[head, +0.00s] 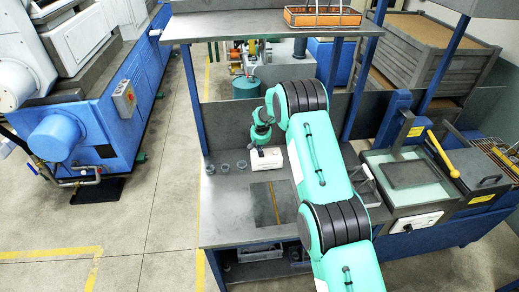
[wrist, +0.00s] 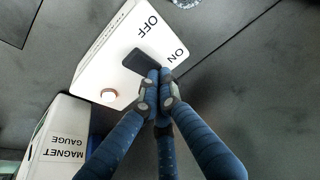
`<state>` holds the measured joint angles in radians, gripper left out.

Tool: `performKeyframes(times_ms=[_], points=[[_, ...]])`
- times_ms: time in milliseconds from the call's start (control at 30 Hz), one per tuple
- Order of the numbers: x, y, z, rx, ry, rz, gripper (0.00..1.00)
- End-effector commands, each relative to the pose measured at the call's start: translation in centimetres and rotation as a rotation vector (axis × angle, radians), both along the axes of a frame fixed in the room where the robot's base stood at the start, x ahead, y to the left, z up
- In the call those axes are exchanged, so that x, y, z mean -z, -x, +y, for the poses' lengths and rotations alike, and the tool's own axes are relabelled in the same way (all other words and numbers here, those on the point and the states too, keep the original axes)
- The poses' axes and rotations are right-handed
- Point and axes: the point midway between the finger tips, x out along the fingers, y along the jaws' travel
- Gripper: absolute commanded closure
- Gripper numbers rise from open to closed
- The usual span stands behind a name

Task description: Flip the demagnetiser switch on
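The demagnetiser (wrist: 105,60) is a white box in the wrist view, with OFF and ON printed on its face. Its switch (wrist: 136,62) is a dark rocker between the two words. A round pale lamp or button with a brown rim (wrist: 109,96) sits beside it. My gripper (wrist: 158,78) has its fingers drawn together with nothing between them. The fingertips are at the ON end of the switch, touching or very close; I cannot tell which. In the head view my gripper (head: 263,146) is just above a white box (head: 266,160) on the bench.
A white box marked MAGNET GAUGE (wrist: 62,140) stands close by at lower left in the wrist view. Several small rings (head: 225,168) lie on the bench left of the white box. A shelf (head: 265,24) with an orange basket (head: 322,17) is overhead. Bench posts stand on both sides.

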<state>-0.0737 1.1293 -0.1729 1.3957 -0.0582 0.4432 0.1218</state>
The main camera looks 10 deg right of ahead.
Motion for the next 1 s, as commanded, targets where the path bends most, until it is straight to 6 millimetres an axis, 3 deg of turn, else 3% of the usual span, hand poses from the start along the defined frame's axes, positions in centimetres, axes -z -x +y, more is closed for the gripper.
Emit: performKeyframes(times_ms=[500, 1000], points=[[-0.2, 1.5, 0.0, 0.000, 0.000, 0.003, 1.00], [-0.4, 1.6, 0.0, 0.000, 0.000, 0.001, 1.00]])
